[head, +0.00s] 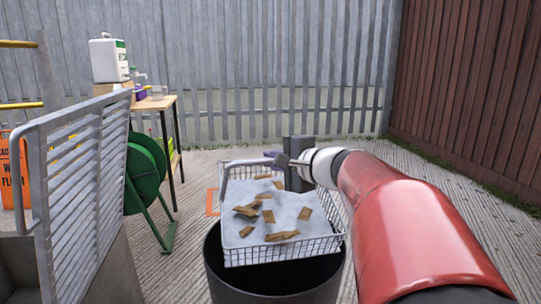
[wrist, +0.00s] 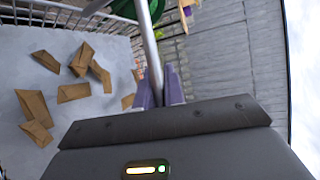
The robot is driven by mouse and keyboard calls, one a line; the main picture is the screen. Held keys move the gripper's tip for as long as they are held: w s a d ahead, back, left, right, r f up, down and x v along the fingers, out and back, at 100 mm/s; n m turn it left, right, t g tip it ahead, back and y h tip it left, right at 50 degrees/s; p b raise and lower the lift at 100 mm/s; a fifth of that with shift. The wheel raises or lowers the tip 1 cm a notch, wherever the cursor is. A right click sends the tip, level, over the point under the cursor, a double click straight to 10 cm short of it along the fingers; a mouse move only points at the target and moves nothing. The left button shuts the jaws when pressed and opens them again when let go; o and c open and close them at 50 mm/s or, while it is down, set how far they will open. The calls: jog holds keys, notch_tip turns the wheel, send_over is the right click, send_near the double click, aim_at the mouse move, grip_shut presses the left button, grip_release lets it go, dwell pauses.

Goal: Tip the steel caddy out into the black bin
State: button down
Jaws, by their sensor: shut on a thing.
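The steel caddy (head: 287,250) is a wire basket with a pale liner and several brown pieces (head: 268,216) lying in it. It is about level, above the open mouth of the black bin (head: 270,287). My gripper (head: 272,157) is shut on the caddy's bar handle (head: 232,165) at its top. In the wrist view the purple fingertips (wrist: 160,88) close around the grey handle bar (wrist: 149,45), with the liner (wrist: 30,60) and brown pieces (wrist: 85,62) to the left. The inside of the bin is mostly hidden under the caddy.
A slatted metal rail (head: 85,165) stands at the left, with a green reel (head: 146,172) behind it. A small wooden table (head: 155,103) holds a white jug (head: 108,60). The decking behind is mostly clear up to the fence.

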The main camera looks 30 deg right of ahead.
jog(key=shift+s+a+f+n+t, duration=0.2)
jog(key=shift+s+f+n+t, duration=0.1)
jog(key=shift+s+t, duration=0.3)
jog(key=shift+s+a+f+n+t, duration=0.15)
jog(key=shift+s+f+n+t, duration=0.2)
jog(key=shift+s, duration=0.4)
jog(key=shift+r, duration=0.1)
jog(key=shift+w, duration=0.1)
dwell(3.6)
